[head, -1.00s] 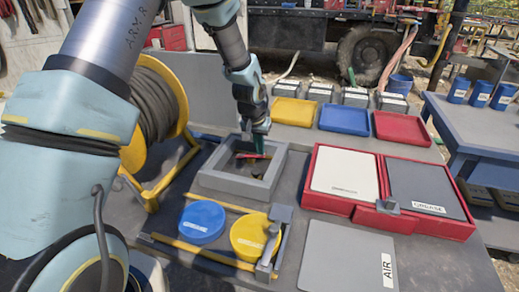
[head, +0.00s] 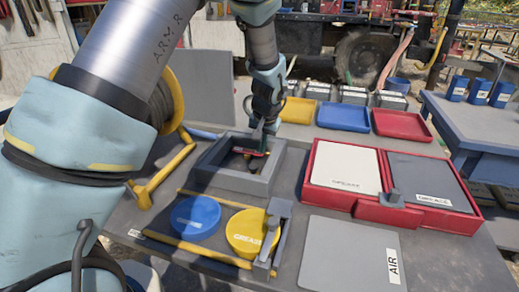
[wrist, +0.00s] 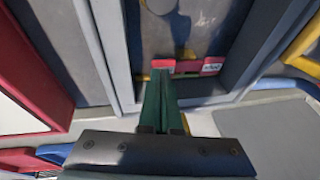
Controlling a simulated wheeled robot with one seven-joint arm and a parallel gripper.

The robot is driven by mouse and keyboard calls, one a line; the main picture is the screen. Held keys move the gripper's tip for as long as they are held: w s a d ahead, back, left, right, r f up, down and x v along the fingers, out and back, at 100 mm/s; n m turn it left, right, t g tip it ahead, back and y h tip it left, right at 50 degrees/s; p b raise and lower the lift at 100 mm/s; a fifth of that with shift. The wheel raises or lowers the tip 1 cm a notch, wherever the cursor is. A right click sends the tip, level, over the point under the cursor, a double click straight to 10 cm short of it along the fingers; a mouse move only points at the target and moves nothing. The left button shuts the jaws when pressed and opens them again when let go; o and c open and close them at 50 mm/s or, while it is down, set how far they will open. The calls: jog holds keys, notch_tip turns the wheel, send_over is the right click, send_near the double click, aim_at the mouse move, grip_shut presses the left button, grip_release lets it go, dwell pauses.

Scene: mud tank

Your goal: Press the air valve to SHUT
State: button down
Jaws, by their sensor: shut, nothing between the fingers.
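A square grey open-topped box (head: 228,183) sits on the bench, with a dark, muddy-looking inside. A red bar (wrist: 211,68) with a small white label lies inside it in the wrist view; its wording is too small to read. My gripper (head: 262,148) reaches down into the far right part of the box. In the wrist view its green fingers (wrist: 163,78) are together, with a red piece at their tips beside the labelled bar. I cannot tell whether the tips touch the bar. A grey panel (head: 345,255) marked AIR lies flat at the front.
Blue (head: 195,217) and yellow (head: 247,232) round lids lie in front of the box. A red tray (head: 385,213) with white and grey lids stands to the right. Yellow, blue and red trays (head: 400,125) line the back. A yellow-framed reel (head: 165,100) is left, partly behind my arm.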

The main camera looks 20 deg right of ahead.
jog(key=shift+f+b, duration=0.25)
jog(key=shift+b, duration=0.05)
jog(key=shift+r, duration=0.15)
jog(key=shift+r+p, duration=0.6)
jog(key=shift+r, duration=0.15)
jog(key=shift+r, duration=0.1)
